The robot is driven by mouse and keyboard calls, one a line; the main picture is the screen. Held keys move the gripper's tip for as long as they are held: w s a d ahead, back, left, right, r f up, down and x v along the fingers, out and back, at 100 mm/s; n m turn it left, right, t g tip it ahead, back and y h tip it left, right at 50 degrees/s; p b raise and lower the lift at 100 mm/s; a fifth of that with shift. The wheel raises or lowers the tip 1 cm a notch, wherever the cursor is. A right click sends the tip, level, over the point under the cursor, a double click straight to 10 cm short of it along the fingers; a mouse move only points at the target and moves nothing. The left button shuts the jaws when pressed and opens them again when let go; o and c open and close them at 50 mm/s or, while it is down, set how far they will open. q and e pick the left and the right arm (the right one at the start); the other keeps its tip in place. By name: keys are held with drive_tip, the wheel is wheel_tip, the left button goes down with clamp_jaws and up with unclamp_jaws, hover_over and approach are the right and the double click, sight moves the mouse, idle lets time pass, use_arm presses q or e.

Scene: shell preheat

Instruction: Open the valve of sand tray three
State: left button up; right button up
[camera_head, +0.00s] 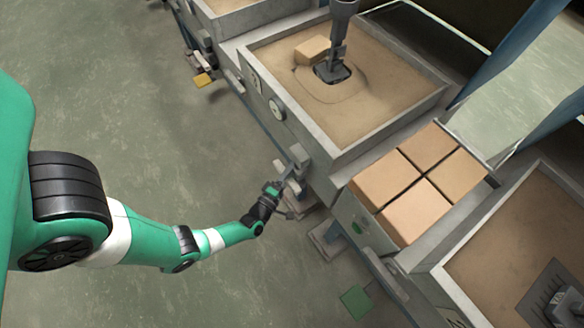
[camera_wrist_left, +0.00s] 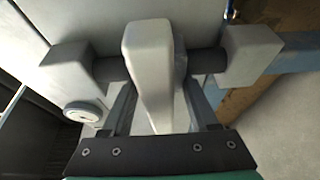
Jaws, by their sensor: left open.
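A sand tray (camera_head: 340,160) with a numbered plate that I cannot read clearly stands at the centre of the head view. Its valve (camera_head: 300,157) sits low on the tray's front side, near the corner. In the left wrist view the valve's pale grey lever (camera_wrist_left: 150,55) lies on a dark crossbar between two grey blocks. My left gripper (camera_head: 286,184) is at the valve. Its fingers (camera_wrist_left: 160,105) are open, one on each side of the lever, with the lever between them. The lever hides part of the fingertips' surroundings. My right gripper is not in view.
A grey spindle tool (camera_head: 335,55) stands in the tray's sand beside a tan block (camera_head: 312,50). A box of tan blocks (camera_head: 350,214) adjoins the tray on the right. Another sand tray (camera_head: 490,300) is at lower right. The floor (camera_head: 130,130) at left is clear.

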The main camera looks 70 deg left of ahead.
use_arm(q)
clamp_jaws()
idle(1.4)
